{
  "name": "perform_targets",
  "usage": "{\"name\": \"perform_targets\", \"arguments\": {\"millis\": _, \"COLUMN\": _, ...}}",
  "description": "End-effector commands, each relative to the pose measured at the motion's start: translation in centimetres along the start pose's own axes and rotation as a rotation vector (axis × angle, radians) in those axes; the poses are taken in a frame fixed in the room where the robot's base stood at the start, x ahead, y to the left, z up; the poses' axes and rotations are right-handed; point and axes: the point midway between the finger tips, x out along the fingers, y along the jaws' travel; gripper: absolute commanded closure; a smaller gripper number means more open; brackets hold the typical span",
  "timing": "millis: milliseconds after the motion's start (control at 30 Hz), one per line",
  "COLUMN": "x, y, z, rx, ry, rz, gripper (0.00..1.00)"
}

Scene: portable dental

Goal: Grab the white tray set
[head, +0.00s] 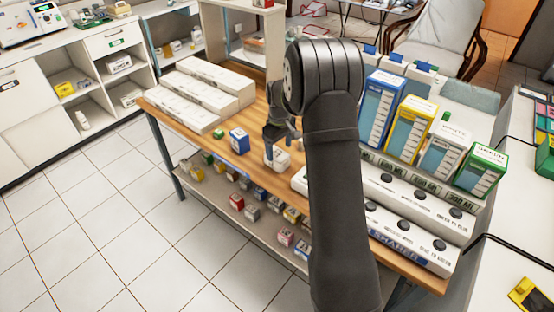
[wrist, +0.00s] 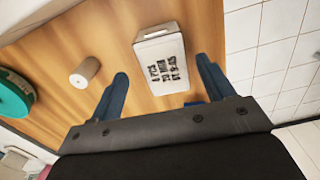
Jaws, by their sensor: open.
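The white tray set appears to be the white box with dark print (wrist: 160,58), lying on the wooden tabletop in the wrist view. In the head view a small white item (head: 281,161) under my gripper seems to be the same thing, partly hidden by it. My gripper (head: 277,140) is over the table with its fingers pointing down. In the wrist view my gripper (wrist: 162,70) is open, with one blue finger on either side of the white box in the picture. Nothing is held. I cannot tell how high the fingertips are above the table.
A beige cylinder (wrist: 85,72) and a green round object (wrist: 13,95) are left in the wrist view. A blue-and-white box (head: 239,141) and a small green box (head: 218,132) stand nearby. Long white boxes (head: 205,90) lie further back. Upright boxes and white units fill the right.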

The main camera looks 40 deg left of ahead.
Motion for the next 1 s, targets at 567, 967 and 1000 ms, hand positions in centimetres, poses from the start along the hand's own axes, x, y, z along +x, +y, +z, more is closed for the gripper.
{"name": "perform_targets", "arguments": {"millis": 567, "x": 5.6, "y": -0.5, "z": -0.6, "rx": -0.001, "ry": -0.001, "rz": 0.0, "gripper": 0.25}}
{"name": "perform_targets", "arguments": {"millis": 967, "x": 5.6, "y": -0.4, "z": -0.6, "rx": 0.0, "ry": 0.0, "rz": 0.001, "gripper": 0.65}}
{"name": "perform_targets", "arguments": {"millis": 1000, "x": 5.6, "y": -0.4, "z": -0.6, "rx": 0.0, "ry": 0.0, "rz": 0.001, "gripper": 0.73}}
